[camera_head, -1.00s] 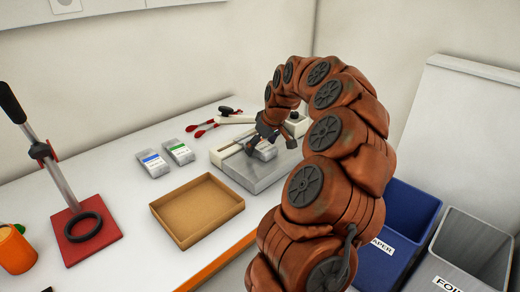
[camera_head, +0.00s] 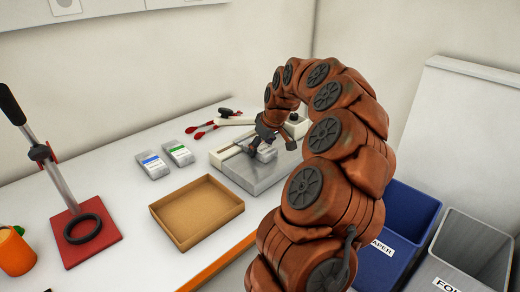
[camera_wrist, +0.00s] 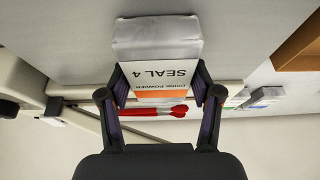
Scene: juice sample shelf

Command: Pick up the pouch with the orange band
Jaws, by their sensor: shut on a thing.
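The pouch with the orange band (camera_wrist: 158,42) is silver-grey with a white label reading "SEAL 4", shown upside down in the wrist view. In the head view the pouch (camera_head: 267,154) is on or just above the grey metal plate (camera_head: 250,180) of a bench device, partly hidden by my gripper. My gripper (camera_wrist: 161,82) is shut on the pouch, one finger against each side near the orange band. In the head view my gripper (camera_head: 268,143) points down over the plate. I cannot tell whether the pouch is clear of the plate.
A blue-banded pouch (camera_head: 152,166) and a green-banded pouch (camera_head: 179,153) lie left of the plate. An empty brown tray (camera_head: 212,228) is in front of them. A red-based lever stand (camera_head: 72,250) is at left. Red-handled pliers (camera_head: 200,132) lie behind. Bins (camera_head: 412,206) stand at right.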

